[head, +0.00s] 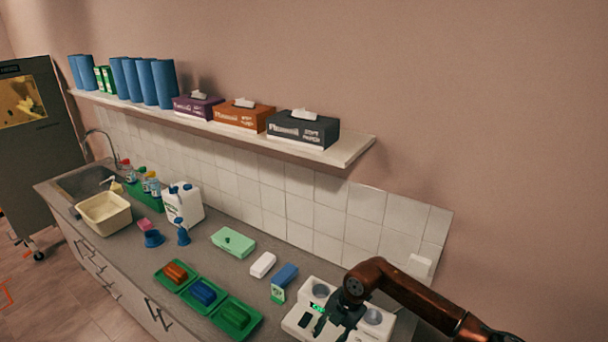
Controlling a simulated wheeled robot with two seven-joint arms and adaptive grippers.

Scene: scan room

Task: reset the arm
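My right arm (420,300), reddish brown, comes in from the lower right corner and bends over the counter. Its dark gripper (322,326) points down at the front of a white device (308,289) with round grey tops and a small green display. Whether the gripper touches the device, and whether its fingers are apart, I cannot tell. The arm and gripper hide part of the device. I see nothing held. My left gripper is not in view.
Green trays (238,331) with coloured blocks, a white block (263,265), a blue-and-green box (284,282) and a mint-green box (233,242) lie left of the device. A jug (183,206), beige basin (104,213) and sink are farther left. A shelf (345,150) hangs above.

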